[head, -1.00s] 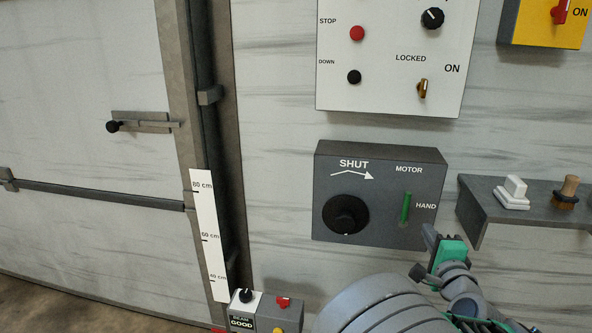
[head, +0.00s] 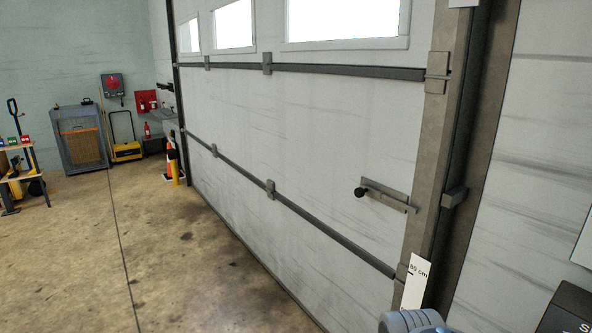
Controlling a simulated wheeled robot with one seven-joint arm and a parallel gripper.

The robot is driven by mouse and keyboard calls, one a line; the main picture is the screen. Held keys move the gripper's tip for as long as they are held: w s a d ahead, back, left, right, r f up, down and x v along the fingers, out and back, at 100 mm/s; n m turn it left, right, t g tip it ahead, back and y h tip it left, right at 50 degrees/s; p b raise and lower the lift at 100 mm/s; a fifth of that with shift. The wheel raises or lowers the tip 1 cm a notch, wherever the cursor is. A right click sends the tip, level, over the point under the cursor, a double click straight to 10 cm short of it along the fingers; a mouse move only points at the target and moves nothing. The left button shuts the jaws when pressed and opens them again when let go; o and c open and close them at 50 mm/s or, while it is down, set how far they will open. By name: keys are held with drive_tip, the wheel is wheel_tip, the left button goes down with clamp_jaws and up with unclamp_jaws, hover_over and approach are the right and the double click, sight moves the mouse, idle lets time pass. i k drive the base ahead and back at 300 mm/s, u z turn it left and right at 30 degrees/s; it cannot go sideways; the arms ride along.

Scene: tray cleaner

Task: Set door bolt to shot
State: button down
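The door bolt (head: 385,196) is a grey bar on a plate near the right edge of the large white sectional door (head: 290,140). Its round black knob (head: 361,192) is at the bar's left end. The bar's right end is close to the grey door frame post (head: 425,180); I cannot tell whether it enters the post. My gripper is out of view; only a small grey part of my arm shows at the bottom right, below the bolt.
A dark box (head: 570,308) is at the lower right edge. The concrete floor (head: 170,260) before the door is clear.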

sight(360, 191)
drive_tip(key=u, duration=0.35)
drive_tip(key=i, duration=1.15)
drive_tip(key=u, duration=0.5)
drive_tip(key=i, duration=1.2)
drive_tip(key=z, duration=0.05)
